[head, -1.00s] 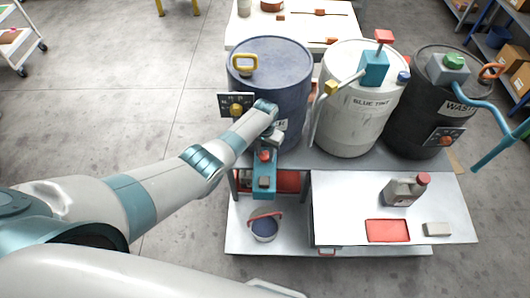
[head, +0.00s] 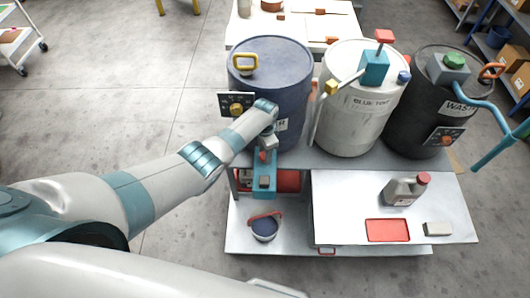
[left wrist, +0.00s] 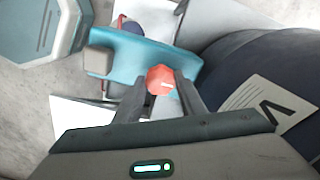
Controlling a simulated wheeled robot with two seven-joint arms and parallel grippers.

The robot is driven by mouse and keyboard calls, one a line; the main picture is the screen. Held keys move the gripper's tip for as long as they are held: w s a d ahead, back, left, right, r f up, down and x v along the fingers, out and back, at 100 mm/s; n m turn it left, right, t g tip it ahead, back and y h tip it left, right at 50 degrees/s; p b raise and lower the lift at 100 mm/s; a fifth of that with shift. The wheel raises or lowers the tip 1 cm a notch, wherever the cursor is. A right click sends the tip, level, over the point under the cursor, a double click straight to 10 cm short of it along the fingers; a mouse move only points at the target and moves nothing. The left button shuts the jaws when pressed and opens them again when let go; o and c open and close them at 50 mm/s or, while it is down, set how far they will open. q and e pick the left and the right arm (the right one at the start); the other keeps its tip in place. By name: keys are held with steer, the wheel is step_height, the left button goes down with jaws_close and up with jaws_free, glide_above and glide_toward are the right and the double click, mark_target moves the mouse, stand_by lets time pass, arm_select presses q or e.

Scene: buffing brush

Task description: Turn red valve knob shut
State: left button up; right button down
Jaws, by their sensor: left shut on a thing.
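The red valve knob (head: 265,156) sits on top of a teal valve (head: 264,183) at the front of the dark blue drum (head: 272,62). My left gripper (head: 267,146) reaches down to the knob from above and is shut on it. In the left wrist view the red knob (left wrist: 160,79) shows a pale mark and lies between the two dark fingertips (left wrist: 158,84). The teal valve body (left wrist: 148,55) passes behind it. My right gripper is not in view.
A bucket (head: 264,230) with a red handle stands on the lower shelf below the valve. A white drum (head: 349,118) and a black drum (head: 402,110) stand to the right. A jug (head: 403,192), a red tray (head: 388,230) and a pale block (head: 437,229) lie on the front table.

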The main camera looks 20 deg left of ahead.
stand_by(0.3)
arm_select(q)
steer(key=o, duration=1)
steer(key=shift+o, duration=0.2)
steer(key=shift+r, duration=0.15)
steer(key=shift+r, duration=0.9)
step_height(320, 180, up, 15)
steer(key=shift+r, duration=0.15)
